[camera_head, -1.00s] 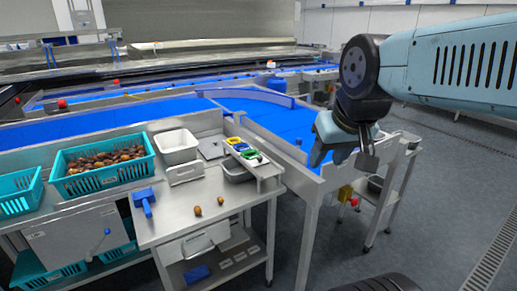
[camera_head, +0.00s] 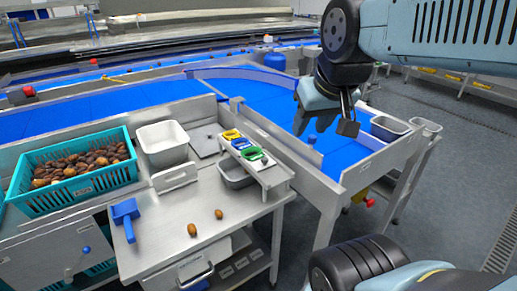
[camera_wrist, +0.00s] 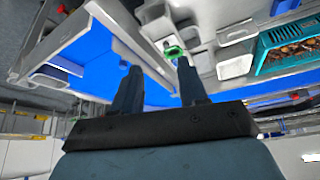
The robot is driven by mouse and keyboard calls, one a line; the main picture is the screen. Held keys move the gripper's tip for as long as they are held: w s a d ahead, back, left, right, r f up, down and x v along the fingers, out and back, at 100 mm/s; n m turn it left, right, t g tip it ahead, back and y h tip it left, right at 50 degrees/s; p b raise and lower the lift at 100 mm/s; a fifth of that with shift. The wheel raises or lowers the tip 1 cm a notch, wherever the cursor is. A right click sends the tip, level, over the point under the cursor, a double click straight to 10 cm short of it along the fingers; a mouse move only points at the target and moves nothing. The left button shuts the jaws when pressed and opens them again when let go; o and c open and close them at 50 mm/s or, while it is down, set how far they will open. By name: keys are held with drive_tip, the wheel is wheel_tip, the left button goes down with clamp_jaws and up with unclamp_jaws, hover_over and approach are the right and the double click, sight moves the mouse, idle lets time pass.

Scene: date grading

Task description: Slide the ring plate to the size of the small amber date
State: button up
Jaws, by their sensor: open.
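The ring plate (camera_head: 262,172) is a pale strip with yellow, blue and green rings, at the right end of the steel bench. Its green ring (camera_wrist: 174,51) shows small in the wrist view. Two brown dates lie apart on the bench top: a left date (camera_head: 192,229) and a slightly smaller-looking right date (camera_head: 219,214). I cannot tell for sure which is the small amber one. My gripper (camera_wrist: 157,66) is open and empty, its two dark fingers apart. In the head view it hangs in the air above the blue belt, right of the ring plate and touching nothing there.
A teal crate (camera_head: 24,208) full of dates, a white tub (camera_head: 163,133) and a blue scoop (camera_head: 125,212) stand left of the plate. A grey bin (camera_head: 236,182) sits beside it. The belt's raised steel side wall (camera_head: 290,160) lies between my gripper and the bench.

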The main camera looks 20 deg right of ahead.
drive_tip(key=shift+o, duration=0.2)
drive_tip(key=shift+o, duration=0.9)
drive_tip(key=shift+w+r, duration=0.1)
drive_tip(key=shift+w, duration=0.25)
drive_tip(key=n+g, duration=0.4)
drive_tip(key=g, duration=0.2)
hover_over(265, 158)
wheel_tip(265, 158, down, 14)
wheel_tip(265, 158, down, 14)
drive_tip(key=shift+a+r, duration=0.1)
drive_tip(key=shift+r, duration=0.05)
drive_tip(key=shift+c, duration=0.2)
